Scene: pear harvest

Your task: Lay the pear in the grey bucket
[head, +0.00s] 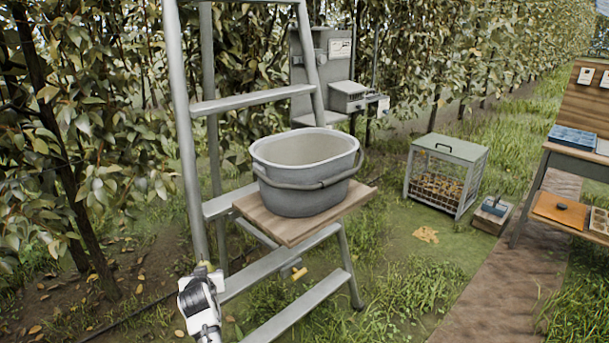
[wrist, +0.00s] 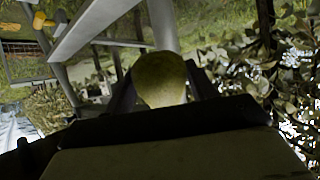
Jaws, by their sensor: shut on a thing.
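The grey bucket (head: 300,201) stands upright on a wooden board on the ladder. It is oval, with a handle across its front, and no pear shows in the visible part of its inside. My gripper (head: 206,268) is low and to the left of the bucket, beside the ladder's left rail and apart from the bucket. In the wrist view, the yellow-green pear (wrist: 160,80) sits between the dark fingers of my gripper (wrist: 162,97), which are shut on it. The pear's lower part is hidden by the gripper body, and little of it shows in the head view.
The metal ladder (head: 183,140) rises close to my gripper, with the wooden board (head: 290,232) jutting out under the bucket. A yellow-ended fitting (head: 298,273) is near a lower rung. Leafy trees stand left; a wire cage (head: 447,175) and a workbench (head: 578,170) stand right.

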